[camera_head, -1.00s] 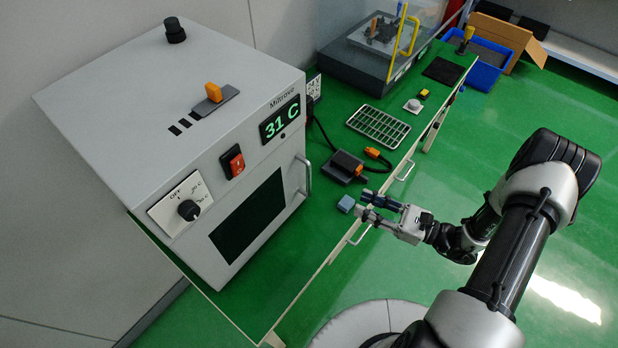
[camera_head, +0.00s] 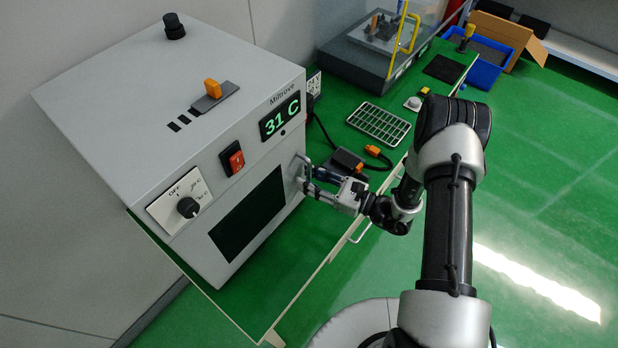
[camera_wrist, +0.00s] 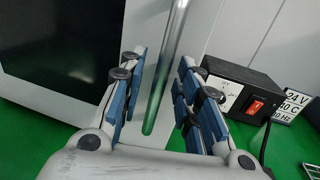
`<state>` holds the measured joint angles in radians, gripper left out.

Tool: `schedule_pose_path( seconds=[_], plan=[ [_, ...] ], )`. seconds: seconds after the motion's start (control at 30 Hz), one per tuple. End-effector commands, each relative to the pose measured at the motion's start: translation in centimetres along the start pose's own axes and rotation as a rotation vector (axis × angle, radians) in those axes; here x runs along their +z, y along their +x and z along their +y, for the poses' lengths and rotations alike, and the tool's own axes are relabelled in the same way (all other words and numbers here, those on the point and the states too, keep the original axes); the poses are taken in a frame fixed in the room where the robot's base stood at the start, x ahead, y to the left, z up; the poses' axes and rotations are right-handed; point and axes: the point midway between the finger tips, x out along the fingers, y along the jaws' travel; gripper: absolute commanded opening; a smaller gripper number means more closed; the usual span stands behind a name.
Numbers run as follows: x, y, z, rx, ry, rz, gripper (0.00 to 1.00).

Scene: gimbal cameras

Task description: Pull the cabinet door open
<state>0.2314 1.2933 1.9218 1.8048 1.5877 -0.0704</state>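The cabinet is a grey box (camera_head: 130,110) on the green bench, with a dark window (camera_head: 250,215) in its front door and a "31 C" display above. The door is shut. Its upright metal bar handle (camera_wrist: 165,70) stands between the fingers in the wrist view. My gripper (camera_head: 306,181) is at the right edge of the cabinet front, around the handle. In the wrist view the gripper (camera_wrist: 160,97) is open, with blue-padded fingers on both sides of the bar and gaps beside it. In the head view my gripper mostly hides the handle.
A black power box (camera_wrist: 240,95) with a red switch stands right of the handle. A wire rack (camera_head: 379,124) lies further back on the bench. A drawer-type handle (camera_head: 360,232) shows at the bench front. The blue bin (camera_head: 487,65) is far off on the floor.

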Motion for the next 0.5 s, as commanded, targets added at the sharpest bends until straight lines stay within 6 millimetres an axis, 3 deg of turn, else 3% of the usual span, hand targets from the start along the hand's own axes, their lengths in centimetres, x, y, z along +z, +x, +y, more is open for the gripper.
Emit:
schedule_pose_path(
  seconds=[0.37, 0.5],
  plan=[
    [0.03, 0.6, 0.0, 0.0, 0.0, 0.0, 0.31],
    [0.03, 0.59, 0.0, 0.0, 0.0, 0.0, 0.21]
  ],
)
